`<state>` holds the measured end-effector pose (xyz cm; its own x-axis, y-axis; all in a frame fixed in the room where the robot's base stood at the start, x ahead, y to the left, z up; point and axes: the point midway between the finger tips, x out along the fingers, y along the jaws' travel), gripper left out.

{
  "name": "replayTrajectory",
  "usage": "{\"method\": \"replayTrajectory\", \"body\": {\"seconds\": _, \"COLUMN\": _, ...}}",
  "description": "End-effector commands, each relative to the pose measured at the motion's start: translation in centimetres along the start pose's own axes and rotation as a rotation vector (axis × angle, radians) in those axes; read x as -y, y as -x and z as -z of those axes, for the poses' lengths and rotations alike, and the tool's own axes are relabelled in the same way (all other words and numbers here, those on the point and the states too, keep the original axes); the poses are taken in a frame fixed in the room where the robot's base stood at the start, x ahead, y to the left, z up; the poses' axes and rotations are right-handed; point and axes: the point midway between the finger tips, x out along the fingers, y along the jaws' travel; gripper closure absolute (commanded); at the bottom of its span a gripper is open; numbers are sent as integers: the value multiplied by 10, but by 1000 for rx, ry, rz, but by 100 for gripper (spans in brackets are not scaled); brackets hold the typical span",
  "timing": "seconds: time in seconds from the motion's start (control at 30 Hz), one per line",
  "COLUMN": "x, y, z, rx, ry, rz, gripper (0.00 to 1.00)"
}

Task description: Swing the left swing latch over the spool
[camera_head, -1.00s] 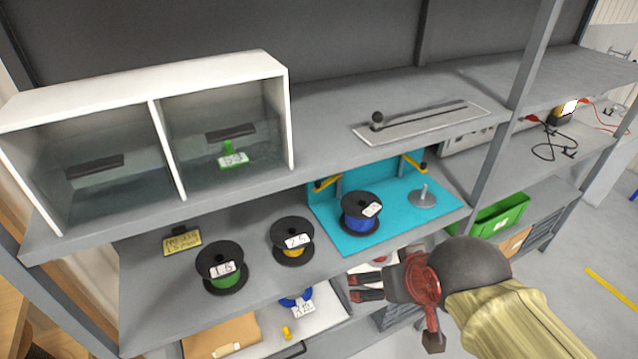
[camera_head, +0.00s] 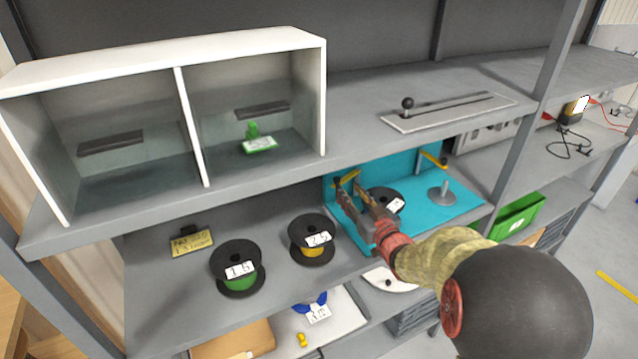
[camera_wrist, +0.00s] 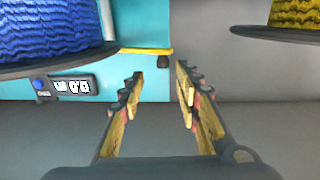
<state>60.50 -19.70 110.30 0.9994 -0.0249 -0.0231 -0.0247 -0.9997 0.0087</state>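The left swing latch (camera_head: 350,177) is a yellow bar at the left end of the teal fixture (camera_head: 462,207), partly covered by my fingers in the head view. In the wrist view the yellow bar (camera_wrist: 147,50) lies beyond my fingertips, toward the gap between them. The blue-wound spool (camera_head: 394,204) sits on the fixture, to the right of my fingers and partly hidden by them; its blue winding (camera_wrist: 50,28) shows at upper left in the wrist view. My gripper (camera_head: 348,188) is open and empty, also in the wrist view (camera_wrist: 160,75). Whether a finger touches the latch is unclear.
The right swing latch (camera_head: 434,160) is on the fixture's far side, near an upright metal post (camera_head: 441,191). A yellow spool (camera_head: 312,240) and a green spool (camera_head: 238,268) stand to the left. The upper shelf (camera_head: 358,134) overhangs the fixture.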

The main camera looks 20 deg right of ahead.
Motion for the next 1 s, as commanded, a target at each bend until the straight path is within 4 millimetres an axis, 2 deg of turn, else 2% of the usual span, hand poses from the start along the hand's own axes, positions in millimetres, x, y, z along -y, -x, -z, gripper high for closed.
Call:
{"method": "replayTrajectory", "body": {"seconds": 0.17, "x": 0, "y": -6, "z": -4, "rx": -25, "ry": -9, "rz": 17, "gripper": 67}}
{"method": "replayTrajectory", "body": {"seconds": 0.6, "x": 2, "y": -66, "z": -3, "rx": -23, "ry": -8, "rz": 17, "gripper": 67}}
{"method": "replayTrajectory", "body": {"seconds": 0.77, "x": 1, "y": -76, "z": -3, "rx": -22, "ry": -8, "rz": 15, "gripper": 67}}
{"method": "replayTrajectory", "body": {"seconds": 1.0, "x": 1, "y": -77, "z": -2, "rx": -22, "ry": -9, "rz": 15, "gripper": 67}}
